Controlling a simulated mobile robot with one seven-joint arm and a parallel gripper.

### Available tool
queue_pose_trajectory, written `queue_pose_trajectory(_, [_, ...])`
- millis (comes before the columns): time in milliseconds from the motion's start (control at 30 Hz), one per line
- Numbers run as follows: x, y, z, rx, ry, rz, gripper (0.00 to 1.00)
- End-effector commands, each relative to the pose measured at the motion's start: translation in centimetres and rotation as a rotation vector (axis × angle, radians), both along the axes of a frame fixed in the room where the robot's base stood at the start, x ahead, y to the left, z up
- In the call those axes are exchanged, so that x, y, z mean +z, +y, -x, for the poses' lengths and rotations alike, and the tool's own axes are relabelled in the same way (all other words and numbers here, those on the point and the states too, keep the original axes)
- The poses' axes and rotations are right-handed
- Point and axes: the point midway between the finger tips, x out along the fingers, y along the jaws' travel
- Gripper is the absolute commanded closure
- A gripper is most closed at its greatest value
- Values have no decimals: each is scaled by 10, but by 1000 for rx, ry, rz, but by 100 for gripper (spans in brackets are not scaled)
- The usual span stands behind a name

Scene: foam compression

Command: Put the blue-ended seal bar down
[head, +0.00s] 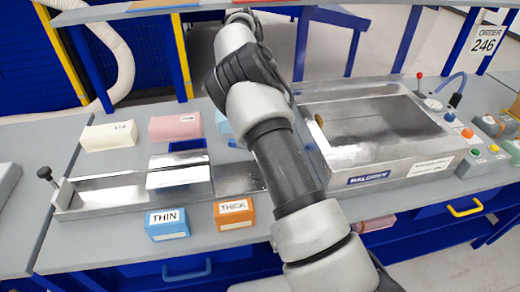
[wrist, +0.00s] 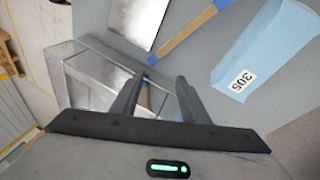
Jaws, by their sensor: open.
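In the wrist view the seal bar, a slim brown strip with blue ends (wrist: 185,33), lies slantwise on the grey bench, beyond my fingertips. My gripper (wrist: 154,82) is open, its two dark fingers apart. A small brown and blue piece (wrist: 146,97) shows between the fingers; I cannot tell what it is or whether a finger touches it. In the head view my arm crosses the middle and the gripper cannot be made out.
A pale blue foam block marked 305 (wrist: 262,50) lies right of the bar, and a shiny metal plate (wrist: 135,22) left of it. The head view shows a metal-topped machine (head: 380,125), a metal channel (head: 110,193), and blocks marked THIN (head: 167,224) and THICK (head: 234,213).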

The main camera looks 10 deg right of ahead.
Motion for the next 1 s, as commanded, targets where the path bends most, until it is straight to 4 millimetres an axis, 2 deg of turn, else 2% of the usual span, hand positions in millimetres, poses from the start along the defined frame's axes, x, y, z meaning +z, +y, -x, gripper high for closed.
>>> queue_pose_trajectory(33, [-4,29,-7,-71,-34,97,59])
queue_pose_trajectory(200, [4,107,-8,-281,-189,332,59])
queue_pose_trajectory(300, [5,136,-4,-340,-256,406,59])
queue_pose_trajectory(400, [4,150,-1,-371,-294,440,59])
queue_pose_trajectory(500, [-1,150,1,-381,-302,447,59])
queue_pose_trajectory(633, [-15,140,3,-382,-302,446,59])
queue_pose_trajectory(1000, [-71,93,12,-381,-300,447,59])
